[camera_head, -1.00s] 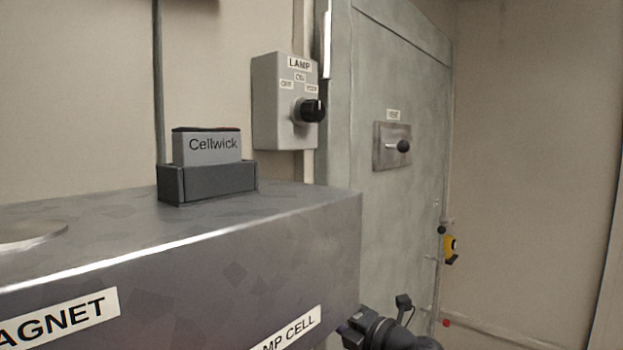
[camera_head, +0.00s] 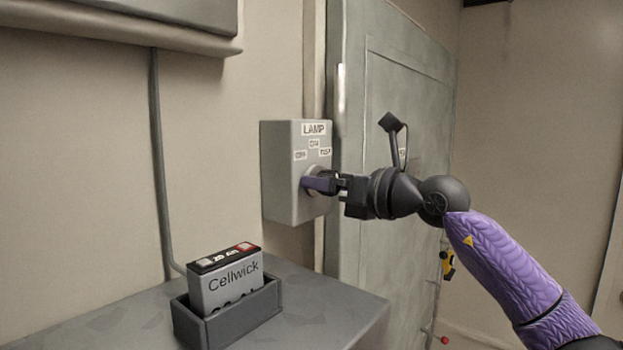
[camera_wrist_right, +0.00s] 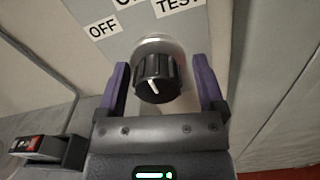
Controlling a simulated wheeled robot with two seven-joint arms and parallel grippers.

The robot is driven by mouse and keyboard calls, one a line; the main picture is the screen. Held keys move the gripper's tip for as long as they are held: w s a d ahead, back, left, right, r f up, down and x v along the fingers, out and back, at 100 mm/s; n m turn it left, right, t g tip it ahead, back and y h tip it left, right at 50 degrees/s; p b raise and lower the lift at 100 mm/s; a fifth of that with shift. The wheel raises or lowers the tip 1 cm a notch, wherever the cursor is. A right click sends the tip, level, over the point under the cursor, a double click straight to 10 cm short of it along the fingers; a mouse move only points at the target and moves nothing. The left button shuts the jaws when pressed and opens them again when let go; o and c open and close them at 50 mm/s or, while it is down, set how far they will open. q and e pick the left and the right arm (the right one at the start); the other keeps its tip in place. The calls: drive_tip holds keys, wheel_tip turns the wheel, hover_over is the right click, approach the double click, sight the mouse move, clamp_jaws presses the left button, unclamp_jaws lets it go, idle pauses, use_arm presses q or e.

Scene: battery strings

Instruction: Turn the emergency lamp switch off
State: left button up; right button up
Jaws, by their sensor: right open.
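The grey lamp switch box (camera_head: 284,172) is on the wall in the head view, labelled LAMP with small position labels. Its black round knob (camera_wrist_right: 157,78) has a white pointer line and shows in the wrist view, below the OFF label (camera_wrist_right: 103,29) and TEST label (camera_wrist_right: 178,6). I cannot tell which label the pointer marks. My right gripper (camera_head: 318,184) is at the knob and hides it in the head view. In the wrist view the purple fingers of the right gripper (camera_wrist_right: 160,65) are open on either side of the knob, with gaps showing. My left gripper is out of view.
A Cellwick battery (camera_head: 229,283) sits in a dark holder (camera_head: 232,325) on the grey cabinet top (camera_head: 335,305), below and left of the lamp box. A grey-green door (camera_head: 385,270) stands behind my right arm. A grey housing (camera_head: 180,28) overhangs at upper left.

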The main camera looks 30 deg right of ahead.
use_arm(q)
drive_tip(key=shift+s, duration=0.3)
use_arm(e)
drive_tip(key=shift+s, duration=0.15)
drive_tip(key=shift+c, duration=0.3)
clamp_jaws()
drive_tip(key=shift+n, duration=0.3)
drive_tip(key=n, duration=0.3)
drive_tip(key=shift+n, duration=0.4)
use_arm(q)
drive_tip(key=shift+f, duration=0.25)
use_arm(e)
drive_tip(key=shift+n, duration=2.2)
drive_tip(key=shift+o, duration=0.3)
unclamp_jaws()
